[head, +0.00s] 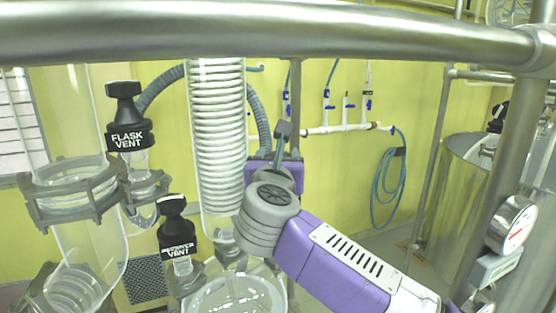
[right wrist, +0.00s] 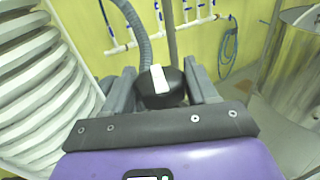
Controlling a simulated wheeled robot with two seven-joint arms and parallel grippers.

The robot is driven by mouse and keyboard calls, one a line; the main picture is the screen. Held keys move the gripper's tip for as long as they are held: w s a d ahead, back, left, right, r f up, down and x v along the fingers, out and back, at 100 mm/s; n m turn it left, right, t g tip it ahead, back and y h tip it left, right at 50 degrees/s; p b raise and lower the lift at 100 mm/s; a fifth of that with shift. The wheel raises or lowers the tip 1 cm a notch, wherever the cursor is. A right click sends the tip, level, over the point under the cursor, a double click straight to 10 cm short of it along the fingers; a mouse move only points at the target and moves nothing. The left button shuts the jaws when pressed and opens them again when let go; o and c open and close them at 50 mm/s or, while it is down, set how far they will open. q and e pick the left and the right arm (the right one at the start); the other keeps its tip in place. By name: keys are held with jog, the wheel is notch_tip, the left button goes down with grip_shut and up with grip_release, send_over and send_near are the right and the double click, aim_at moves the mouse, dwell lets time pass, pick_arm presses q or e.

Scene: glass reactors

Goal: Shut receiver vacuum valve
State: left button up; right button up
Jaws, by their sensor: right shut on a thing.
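In the right wrist view a black valve knob (right wrist: 155,97) with a white stripe sits between the two grey fingers of my right gripper (right wrist: 163,84), which is shut on it. The stripe points roughly away from the gripper, leaning slightly. In the head view my right gripper (head: 283,132) reaches in from the lower right, beside the coiled glass condenser (head: 216,130). There its wrist and purple body hide the knob, and I cannot read a label on it. My left gripper is not in view.
The black-handled flask vent (head: 127,135) and a second vent valve (head: 177,240) stand left of the condenser. Grey hoses (head: 160,84) run beside it. A metal rail (head: 270,32) crosses in front. A steel vessel (head: 465,185) and pressure gauge (head: 512,224) stand right.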

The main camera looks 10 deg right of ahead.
jog(key=shift+w+f, duration=0.1)
jog(key=shift+f, duration=0.2)
jog(key=o, duration=0.8)
jog(key=shift+c, duration=0.2)
jog(key=shift+r, duration=0.1)
